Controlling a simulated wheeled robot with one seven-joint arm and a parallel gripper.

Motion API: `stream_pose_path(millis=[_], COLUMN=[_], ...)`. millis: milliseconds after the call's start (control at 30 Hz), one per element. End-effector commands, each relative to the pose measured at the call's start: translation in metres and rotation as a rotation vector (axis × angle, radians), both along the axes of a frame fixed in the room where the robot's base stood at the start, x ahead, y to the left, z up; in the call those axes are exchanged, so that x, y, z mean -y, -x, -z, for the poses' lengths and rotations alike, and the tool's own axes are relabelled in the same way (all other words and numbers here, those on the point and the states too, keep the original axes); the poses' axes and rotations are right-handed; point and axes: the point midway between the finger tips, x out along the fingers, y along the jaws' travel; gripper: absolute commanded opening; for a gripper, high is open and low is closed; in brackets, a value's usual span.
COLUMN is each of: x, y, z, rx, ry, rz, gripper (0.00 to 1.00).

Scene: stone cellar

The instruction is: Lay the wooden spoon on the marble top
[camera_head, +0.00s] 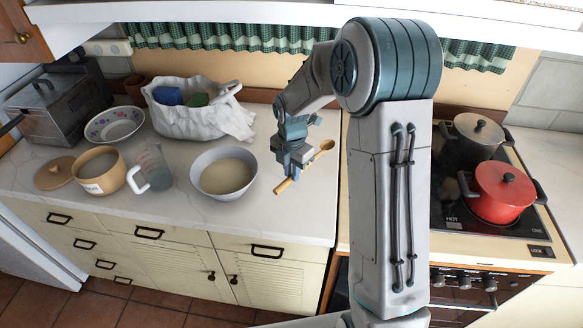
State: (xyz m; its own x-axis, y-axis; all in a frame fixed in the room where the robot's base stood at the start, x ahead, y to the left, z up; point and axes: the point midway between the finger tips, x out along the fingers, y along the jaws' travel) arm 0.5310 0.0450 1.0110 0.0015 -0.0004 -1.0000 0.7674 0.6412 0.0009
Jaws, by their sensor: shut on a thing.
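My gripper (291,171) is shut on the wooden spoon (323,148), gripping it along its handle. The spoon's bowl end points up and right, and its handle end (283,187) sticks out below left of the jaws. The gripper and spoon are over the right part of the pale marble top (215,218), to the right of a bowl. I cannot tell whether the spoon touches the marble or is held above it. The fingertips are partly hidden by the gripper's own body.
A grey bowl (223,190) stands just left of the gripper. Further left are a measuring jug (152,168), a canister (100,184), a lid (54,173) and a patterned bowl (115,139). A white bag (190,122) stands behind. A red pot (502,207) and a grey pot (472,140) sit on the hob.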

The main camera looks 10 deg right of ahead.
Motion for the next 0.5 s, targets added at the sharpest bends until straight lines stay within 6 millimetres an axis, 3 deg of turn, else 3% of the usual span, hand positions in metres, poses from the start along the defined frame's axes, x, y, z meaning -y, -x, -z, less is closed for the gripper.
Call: stream_pose_path(millis=[33,500], x=[0.0,0.0], y=[0.0,0.0], z=[0.01,0.055], rx=[-0.001,-0.001], ry=[0.001,-0.001], rz=[0.0,0.0], gripper=[0.0,0.0])
